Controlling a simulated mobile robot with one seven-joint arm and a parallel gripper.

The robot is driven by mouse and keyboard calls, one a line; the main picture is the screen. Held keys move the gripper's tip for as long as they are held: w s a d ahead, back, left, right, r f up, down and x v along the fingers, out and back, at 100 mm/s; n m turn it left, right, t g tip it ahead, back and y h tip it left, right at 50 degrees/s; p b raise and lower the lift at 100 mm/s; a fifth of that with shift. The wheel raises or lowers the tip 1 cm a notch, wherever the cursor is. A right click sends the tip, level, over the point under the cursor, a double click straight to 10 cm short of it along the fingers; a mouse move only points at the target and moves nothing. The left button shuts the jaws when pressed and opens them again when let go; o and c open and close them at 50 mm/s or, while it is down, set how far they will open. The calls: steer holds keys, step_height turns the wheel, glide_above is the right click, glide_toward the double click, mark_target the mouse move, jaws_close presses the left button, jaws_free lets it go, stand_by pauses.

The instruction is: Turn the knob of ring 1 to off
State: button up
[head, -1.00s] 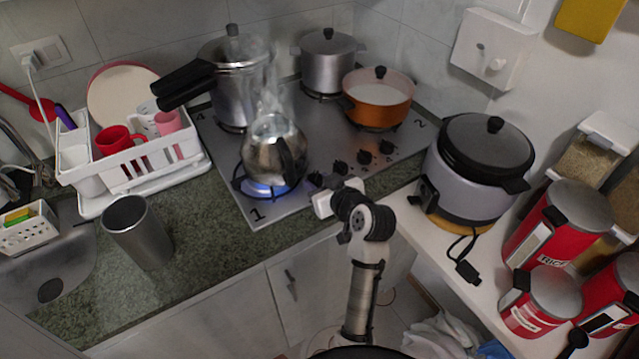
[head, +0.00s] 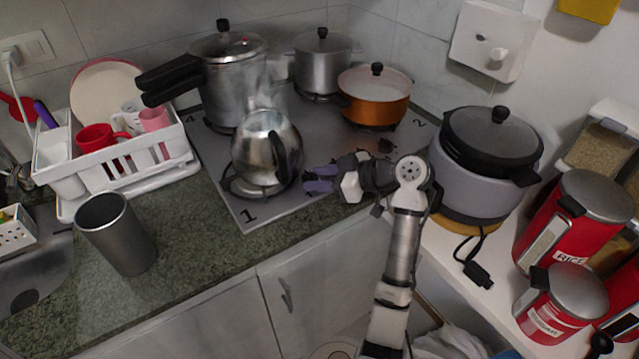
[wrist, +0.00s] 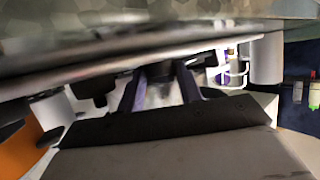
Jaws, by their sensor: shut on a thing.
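A steel kettle (head: 267,150) stands on ring 1, beside the printed "1" on the hob (head: 290,203), and no flame shows under it. My gripper (head: 312,180) is at the hob's front edge, right of the kettle, with its purple fingers around the nearest knob, that of ring 1. The fingers hide most of that knob in the head view. In the wrist view my gripper (wrist: 160,75) has its two fingers either side of a dark knob (wrist: 158,70) beneath the hob-like grey surface. Its pointer direction cannot be read.
Another knob (head: 385,147) is to the right along the hob edge. An orange pot (head: 375,98), a steel pot (head: 322,66) and a pressure cooker (head: 232,85) stand behind. A grey cooker (head: 470,180) is close on the right. A metal cup (head: 116,235) stands left on the counter.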

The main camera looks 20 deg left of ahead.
steer(key=shift+w+n+g, duration=0.1)
steer(key=shift+n+g, duration=0.2)
steer(key=o, duration=1)
steer(key=shift+r, duration=0.1)
